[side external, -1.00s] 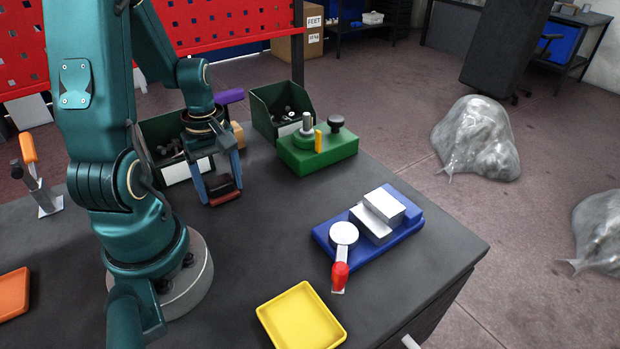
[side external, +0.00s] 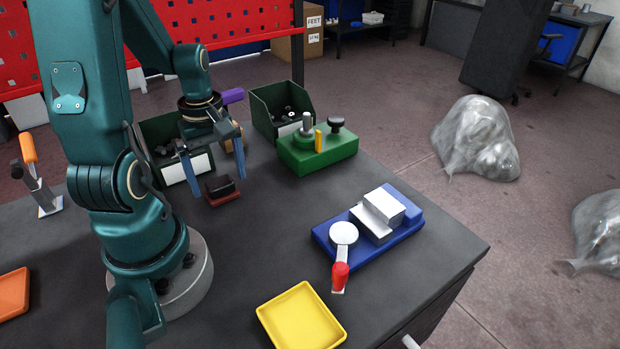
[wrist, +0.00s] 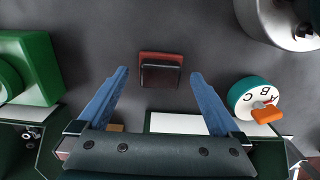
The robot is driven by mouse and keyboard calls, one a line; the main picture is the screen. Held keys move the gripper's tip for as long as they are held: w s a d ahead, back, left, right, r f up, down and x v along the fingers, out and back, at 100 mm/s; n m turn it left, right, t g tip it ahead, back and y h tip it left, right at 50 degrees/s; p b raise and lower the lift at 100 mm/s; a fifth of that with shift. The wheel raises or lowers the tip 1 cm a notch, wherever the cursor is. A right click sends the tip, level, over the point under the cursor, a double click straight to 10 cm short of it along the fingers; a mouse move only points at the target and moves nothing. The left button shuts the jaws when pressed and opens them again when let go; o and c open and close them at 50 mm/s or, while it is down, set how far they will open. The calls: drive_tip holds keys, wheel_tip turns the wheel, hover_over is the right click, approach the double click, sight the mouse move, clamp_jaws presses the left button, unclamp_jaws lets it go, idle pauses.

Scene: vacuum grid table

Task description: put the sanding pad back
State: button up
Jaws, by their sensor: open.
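The sanding pad (side external: 222,190), a dark block on a reddish-brown base, lies flat on the dark table (side external: 262,225) in front of the green bins. It also shows in the wrist view (wrist: 160,70), beyond the fingertips and midway between them. My gripper (side external: 217,172) is open, with its two blue fingers spread wide and raised above and behind the pad. In the wrist view my gripper (wrist: 158,72) holds nothing, and neither finger touches the pad.
Green bins (side external: 280,110) with small parts stand behind. A green fixture (side external: 318,155), a blue fixture (side external: 370,230) with a red-handled clamp and a yellow tray (side external: 301,316) lie to the right. A teal dial (wrist: 252,97) shows in the wrist view. The table between the pad and yellow tray is clear.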

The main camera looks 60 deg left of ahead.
sight(219, 181)
wheel_tip(219, 181, up, 9)
drive_tip(key=d+r+m+t, duration=0.2)
drive_tip(key=d+m, duration=0.6)
drive_tip(key=m, duration=0.1)
drive_tip(key=w+d+r+m+t, duration=0.1)
drive_tip(key=d+r+m+t, duration=0.1)
drive_tip(key=d+m, duration=0.6)
drive_tip(key=shift+w+d+m+t, duration=0.15)
drive_tip(key=shift+d+m+t, duration=0.15)
drive_tip(key=shift+m+t, duration=0.35)
